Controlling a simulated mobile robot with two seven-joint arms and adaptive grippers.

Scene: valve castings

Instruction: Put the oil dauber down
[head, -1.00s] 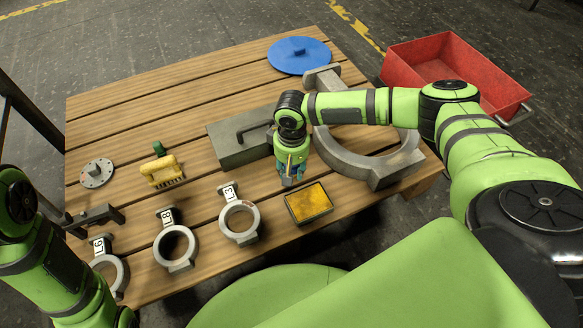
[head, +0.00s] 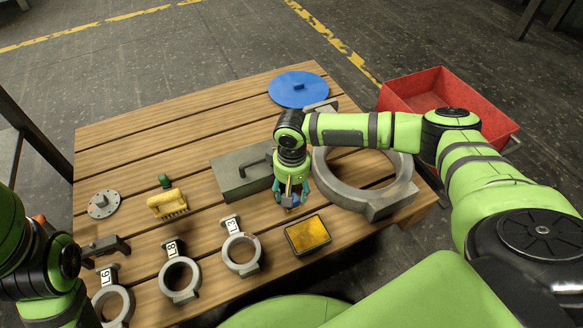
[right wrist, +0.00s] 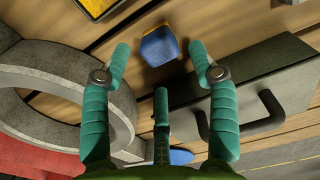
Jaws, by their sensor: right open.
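The oil dauber appears to be the small blue and yellow block (right wrist: 158,47) in the right wrist view. It sits on the wooden table between and just past my spread fingertips, with gaps on both sides. In the head view only a bit of its blue (head: 291,204) shows under my right gripper (head: 292,200). My right gripper is open, with its teal fingers (right wrist: 160,68) apart around the dauber. A shallow dark tray with a yellow pad (head: 308,235) lies just in front of it. My left arm shows at the left edge; its gripper is not visible.
A grey box with a handle (head: 238,176) is left of my right gripper, and a large grey ring casting (head: 350,196) is right. Tagged ring castings (head: 179,279), a yellow brush (head: 167,203) and a flange (head: 103,204) lie left. A blue lid (head: 298,88) lies behind; a red bin (head: 445,80) stands beyond the table.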

